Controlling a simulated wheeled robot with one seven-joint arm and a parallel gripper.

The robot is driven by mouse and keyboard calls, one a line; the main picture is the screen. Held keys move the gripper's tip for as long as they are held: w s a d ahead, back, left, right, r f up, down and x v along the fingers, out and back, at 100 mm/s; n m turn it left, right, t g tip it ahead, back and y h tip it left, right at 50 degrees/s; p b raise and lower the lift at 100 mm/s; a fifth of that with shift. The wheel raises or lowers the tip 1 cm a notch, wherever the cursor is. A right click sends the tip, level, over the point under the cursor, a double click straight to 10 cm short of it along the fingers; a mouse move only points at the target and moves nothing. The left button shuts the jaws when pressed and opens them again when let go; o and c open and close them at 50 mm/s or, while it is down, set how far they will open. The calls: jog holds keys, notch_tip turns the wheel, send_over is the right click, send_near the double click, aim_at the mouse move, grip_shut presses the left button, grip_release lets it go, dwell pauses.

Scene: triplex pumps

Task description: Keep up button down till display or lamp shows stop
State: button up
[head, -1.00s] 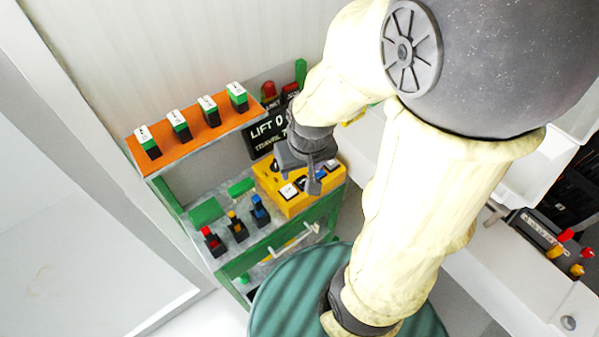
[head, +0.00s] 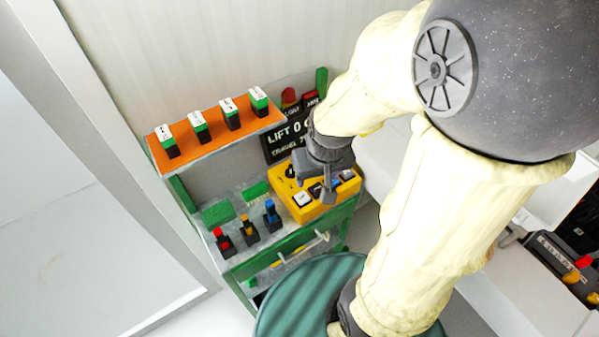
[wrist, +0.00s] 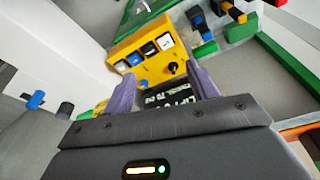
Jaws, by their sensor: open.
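The yellow control box (head: 311,211) sits on the green bench under my gripper (head: 327,190). In the wrist view the box (wrist: 142,78) shows a row of white, dark and blue buttons (wrist: 149,51) and a black knob (wrist: 173,68). I cannot read which button is up. My gripper (wrist: 160,74) is open and empty, its fingers spread over the box. I cannot tell whether a finger touches a button. The black display (head: 284,139) behind the box reads "LIFT 0" and a "TRAVEL" line, partly hidden by my arm. Red lamps (head: 289,97) stand above it; neither looks clearly lit.
An orange shelf (head: 216,133) with several green-and-white blocks stands to the left. Red, yellow and blue switches (head: 247,230) stand on the bench left of the box. A ridged green drum (head: 305,297) is in front. A white wall closes the back.

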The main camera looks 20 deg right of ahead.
grip_shut()
dwell(1.6)
